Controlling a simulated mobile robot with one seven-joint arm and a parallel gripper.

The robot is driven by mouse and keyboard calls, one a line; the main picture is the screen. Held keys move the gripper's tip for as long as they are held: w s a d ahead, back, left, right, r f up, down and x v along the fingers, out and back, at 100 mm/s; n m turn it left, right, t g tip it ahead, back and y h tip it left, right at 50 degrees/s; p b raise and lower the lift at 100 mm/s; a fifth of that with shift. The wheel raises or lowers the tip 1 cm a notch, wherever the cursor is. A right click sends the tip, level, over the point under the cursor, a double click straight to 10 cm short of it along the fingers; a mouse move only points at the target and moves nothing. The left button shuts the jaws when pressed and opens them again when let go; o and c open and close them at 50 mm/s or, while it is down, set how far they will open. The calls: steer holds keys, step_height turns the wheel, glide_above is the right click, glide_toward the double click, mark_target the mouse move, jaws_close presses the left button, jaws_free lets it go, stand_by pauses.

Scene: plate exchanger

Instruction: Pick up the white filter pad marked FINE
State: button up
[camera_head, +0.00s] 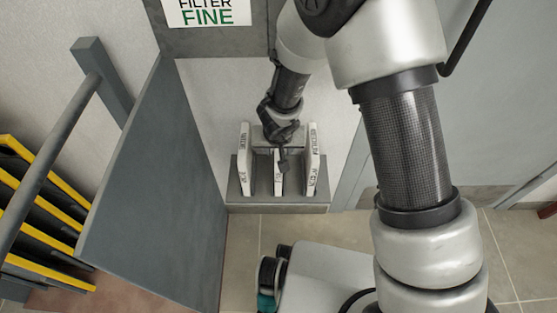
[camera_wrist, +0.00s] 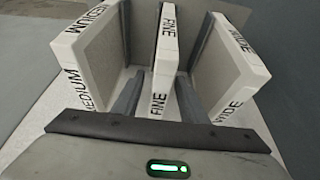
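The white filter pad marked FINE (camera_wrist: 165,60) stands on edge in the middle of three pads in the wrist view, its label facing me. In the head view it shows as the middle pad (camera_head: 278,183), partly hidden behind my gripper (camera_head: 282,158). In the wrist view the two grey fingers of my gripper (camera_wrist: 159,92) are apart, one on each side of the FINE pad. A gap shows between the left finger and the pad; whether the right finger touches it I cannot tell.
A pad marked MEDIUM (camera_wrist: 100,60) stands to the left and a pad marked WIDE (camera_wrist: 225,65) to the right, both close to the fingers. The pads stand on a grey shelf (camera_head: 290,208). A grey panel (camera_head: 165,190) stands left of the shelf. A FILTER FINE sign (camera_head: 208,12) hangs above.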

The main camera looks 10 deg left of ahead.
jaws_close()
steer(key=shift+r, duration=0.1)
